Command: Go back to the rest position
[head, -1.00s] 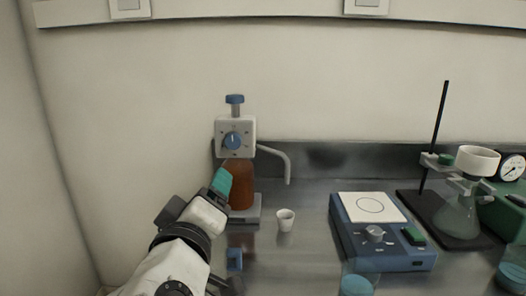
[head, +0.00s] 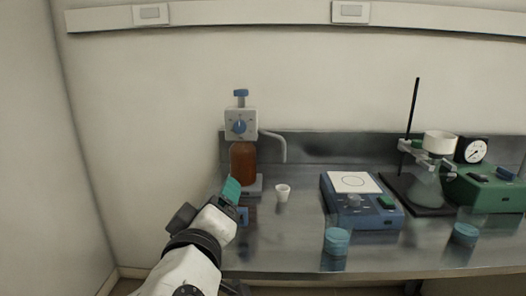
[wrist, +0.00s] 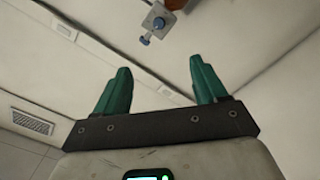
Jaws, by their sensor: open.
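My gripper (wrist: 160,88) is open and empty in the wrist view, its two green fingers apart with only wall and ceiling behind them. In the head view my gripper (head: 231,190) is raised at the front left edge of the steel bench, in front of the amber dispenser bottle (head: 243,165). No thing is held.
A small white crucible (head: 282,193) stands right of the bottle. The left wall is close; air above the bench is free.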

